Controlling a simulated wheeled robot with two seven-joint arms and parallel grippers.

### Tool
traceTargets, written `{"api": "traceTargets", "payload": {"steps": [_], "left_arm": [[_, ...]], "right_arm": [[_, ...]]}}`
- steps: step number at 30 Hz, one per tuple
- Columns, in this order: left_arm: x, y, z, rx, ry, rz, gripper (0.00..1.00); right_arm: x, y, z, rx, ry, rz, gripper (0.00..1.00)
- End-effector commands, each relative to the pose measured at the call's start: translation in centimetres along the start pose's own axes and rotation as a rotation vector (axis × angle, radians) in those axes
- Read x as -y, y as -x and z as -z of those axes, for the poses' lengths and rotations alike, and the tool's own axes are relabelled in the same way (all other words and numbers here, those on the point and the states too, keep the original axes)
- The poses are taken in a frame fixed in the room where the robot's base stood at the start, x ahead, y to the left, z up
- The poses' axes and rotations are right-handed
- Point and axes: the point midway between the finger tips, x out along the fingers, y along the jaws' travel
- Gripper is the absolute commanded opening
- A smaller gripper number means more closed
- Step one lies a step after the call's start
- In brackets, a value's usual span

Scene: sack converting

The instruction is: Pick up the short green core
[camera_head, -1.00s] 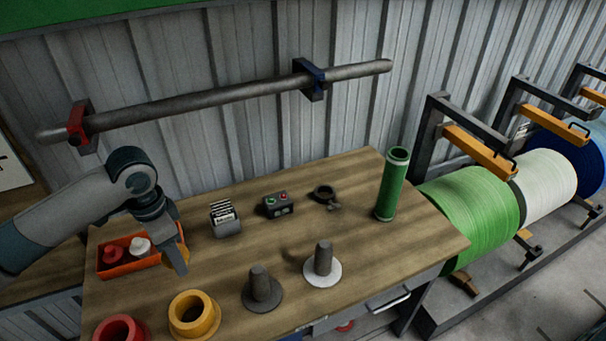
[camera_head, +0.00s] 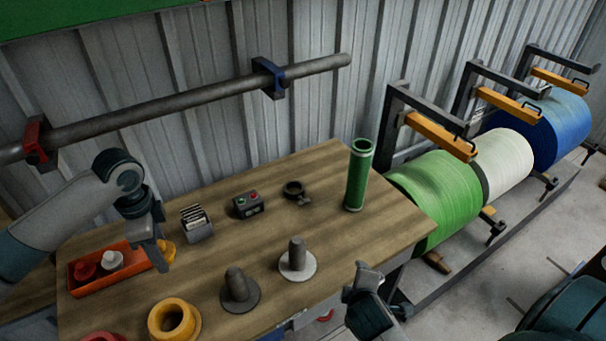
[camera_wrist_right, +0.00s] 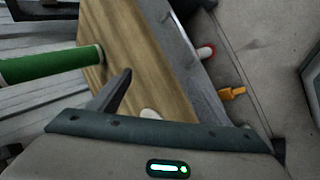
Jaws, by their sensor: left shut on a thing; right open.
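The green core (camera_head: 358,178) is a hollow tube standing upright at the table's right back corner. In the right wrist view the green core (camera_wrist_right: 50,65) lies across the left edge. My right gripper (camera_head: 362,275) is open and empty, in front of the table's right front edge, apart from the core. Only one dark finger shows clearly in the right wrist view. My left gripper (camera_head: 160,260) is above the table's left part, shut on a small yellow piece (camera_head: 168,251), mostly hidden by the fingers.
The wooden table (camera_head: 320,215) holds a grey post on a white disc (camera_head: 297,262), a dark post (camera_head: 238,290), a yellow ring (camera_head: 173,322), a button box (camera_head: 247,204) and an orange bin (camera_head: 85,290). Green (camera_head: 440,195), white and blue rolls stand right.

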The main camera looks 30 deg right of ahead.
Motion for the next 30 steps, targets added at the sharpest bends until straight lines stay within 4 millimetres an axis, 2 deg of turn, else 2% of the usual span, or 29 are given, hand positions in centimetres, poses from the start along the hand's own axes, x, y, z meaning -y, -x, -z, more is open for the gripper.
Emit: {"api": "traceTargets", "payload": {"steps": [3, 9, 18, 21, 24, 30], "left_arm": [[0.0, 0.0, 0.0, 0.0, -0.003, 0.0, 0.25], [0.1, 0.0, 0.1, 0.0, -0.01, 0.0, 0.25], [0.2, 0.0, 0.1, 0.001, -0.023, -0.001, 0.25], [0.2, 0.0, 0.2, 0.001, -0.026, -0.001, 0.25], [0.2, -0.1, 0.2, 0.001, -0.028, -0.001, 0.25], [0.2, -0.1, 0.2, 0.001, -0.03, -0.001, 0.25]], "right_arm": [[-3.9, -1.6, 0.6, 0.026, 0.172, -0.11, 0.71], [-10.9, -3.5, 1.6, 0.123, 0.52, -0.297, 0.71], [-22.3, -4.5, 4.2, 0.418, 1.138, -0.529, 0.71], [-25.1, -4.4, 5.1, 0.525, 1.312, -0.568, 0.71], [-27.2, -4.2, 5.9, 0.612, 1.444, -0.59, 0.71], [-29.0, -4.0, 6.7, 0.699, 1.567, -0.601, 0.71]]}}
